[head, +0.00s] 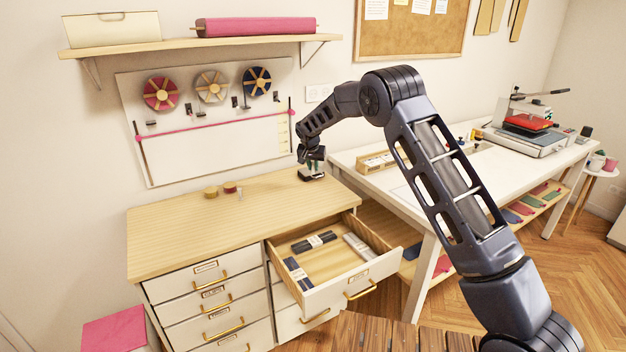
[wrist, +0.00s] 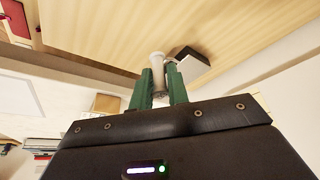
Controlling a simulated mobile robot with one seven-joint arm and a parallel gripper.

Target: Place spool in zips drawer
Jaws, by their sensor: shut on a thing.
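My gripper (head: 313,165) is over the right end of the wooden cabinet top, with its arm reaching in from the right. In the wrist view its green fingers (wrist: 159,88) are shut on a pale spool (wrist: 157,58), whose end sticks out past the fingertips. The spool is too small to make out in the head view. The top right drawer (head: 372,269) is pulled open in front of and below my gripper. Dark zip bundles (head: 314,243) and a pale bundle (head: 359,246) lie in it, with bare floor between. Its label is too small to read.
A dark block (head: 312,175) sits on the cabinet top (head: 175,225) close to my gripper. Yellow (head: 211,192) and red (head: 230,187) round items stand left of it. A white worktable (head: 385,180) adjoins the cabinet's right side. The other drawers are shut or nearly so.

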